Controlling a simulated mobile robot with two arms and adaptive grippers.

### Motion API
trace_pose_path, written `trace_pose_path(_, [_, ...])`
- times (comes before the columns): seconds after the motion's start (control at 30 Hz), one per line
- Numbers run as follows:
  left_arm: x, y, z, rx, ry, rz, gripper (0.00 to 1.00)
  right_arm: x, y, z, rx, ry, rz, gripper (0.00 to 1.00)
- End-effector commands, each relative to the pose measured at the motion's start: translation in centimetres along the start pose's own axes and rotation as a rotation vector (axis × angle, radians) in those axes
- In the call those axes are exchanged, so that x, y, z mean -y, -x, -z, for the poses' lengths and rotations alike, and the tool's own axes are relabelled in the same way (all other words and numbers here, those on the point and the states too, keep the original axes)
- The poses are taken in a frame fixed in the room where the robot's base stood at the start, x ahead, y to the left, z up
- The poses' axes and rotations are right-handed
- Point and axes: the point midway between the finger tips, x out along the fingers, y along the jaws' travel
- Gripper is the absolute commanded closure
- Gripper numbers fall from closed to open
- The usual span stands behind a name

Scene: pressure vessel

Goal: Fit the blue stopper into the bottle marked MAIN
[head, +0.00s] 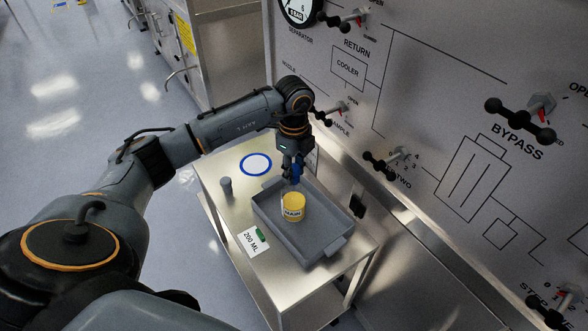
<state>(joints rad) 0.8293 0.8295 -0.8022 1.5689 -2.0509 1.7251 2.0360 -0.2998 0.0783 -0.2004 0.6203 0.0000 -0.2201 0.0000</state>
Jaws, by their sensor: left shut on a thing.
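The bottle marked MAIN (293,208) shows as a yellow body with a dark-lettered label and stands in a grey tray (278,237). My left gripper (293,170) points down above and just behind the bottle in the picture. It is shut on the blue stopper (295,173), which shows as a small blue patch partly hidden by the fingers. I cannot tell whether the stopper touches the bottle's mouth. My right gripper is not in view.
The tray sits on a steel table (222,216). A blue ring mark (256,164), a small grey cylinder (226,187) and a 200 ML card (253,242) with a green piece are on the table. A panel with black-handled valves (520,115) rises on the right.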

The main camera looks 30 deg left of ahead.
Motion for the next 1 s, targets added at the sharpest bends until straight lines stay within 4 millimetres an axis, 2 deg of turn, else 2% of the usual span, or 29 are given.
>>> trace_pose_path(0.97, [0.0,-2.6,0.0,0.000,0.000,-0.001,0.96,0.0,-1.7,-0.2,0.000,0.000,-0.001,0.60])
trace_pose_path(1.0, [0.0,-2.6,0.0,0.000,0.000,0.000,0.67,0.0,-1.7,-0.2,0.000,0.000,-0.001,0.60])
